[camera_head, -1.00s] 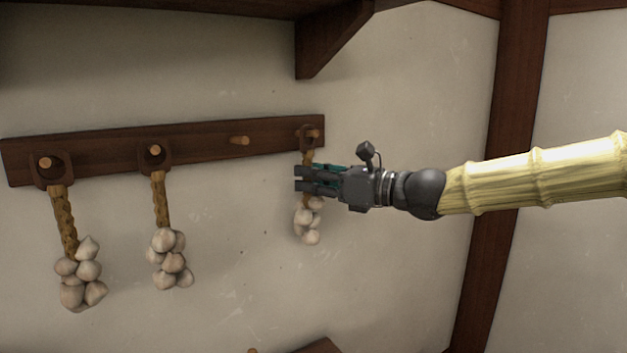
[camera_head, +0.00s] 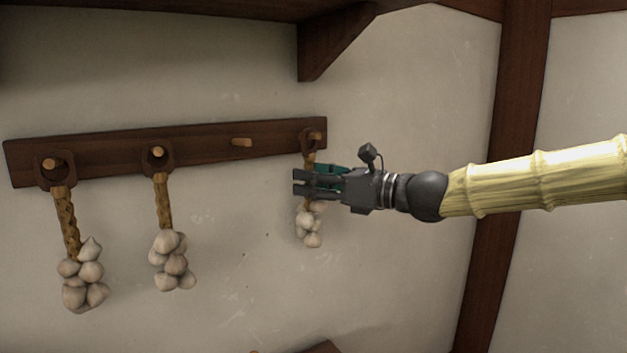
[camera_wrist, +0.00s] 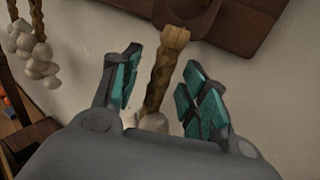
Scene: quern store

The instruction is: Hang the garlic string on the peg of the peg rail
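The garlic string hangs at the right end of the peg rail (camera_head: 195,145), its dark loop (camera_head: 306,141) around the rightmost peg (camera_head: 315,136). Its pale bulbs (camera_head: 311,228) hang below my gripper (camera_head: 297,182). In the wrist view its braid (camera_wrist: 162,75) runs between the fingertips of my gripper (camera_wrist: 160,78), with gaps on both sides. My gripper is open around the braid, just below the loop. My fingers hide part of the braid in the head view.
Two other garlic strings (camera_head: 80,270) (camera_head: 172,260) hang on pegs to the left. One peg (camera_head: 241,142) between is bare. A shelf bracket (camera_head: 330,42) stands out above the rail's right end. A dark post (camera_head: 505,150) is behind my arm.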

